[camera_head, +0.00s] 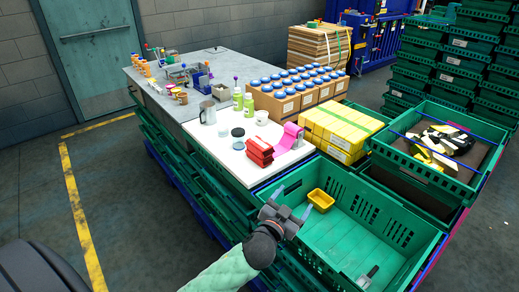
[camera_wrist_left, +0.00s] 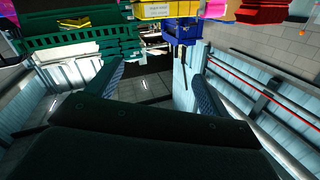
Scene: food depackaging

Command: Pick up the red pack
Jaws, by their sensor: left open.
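The red pack (camera_head: 259,149) lies on the white table top (camera_head: 226,157), near its front edge. It looks like flat red pieces lying close together, and I cannot tell whether they are one pack or two. In the left wrist view a red shape (camera_wrist_left: 262,12) shows at the top right, cut by the frame edge. My left gripper (camera_head: 293,202) is open and empty, with its fingers apart, over the near left rim of the green crate. It is in front of the red pack and apart from it. My right gripper is not in view.
A pink roll (camera_head: 288,137) stands right beside the red pack, with a clear jar (camera_head: 238,138) to its left.

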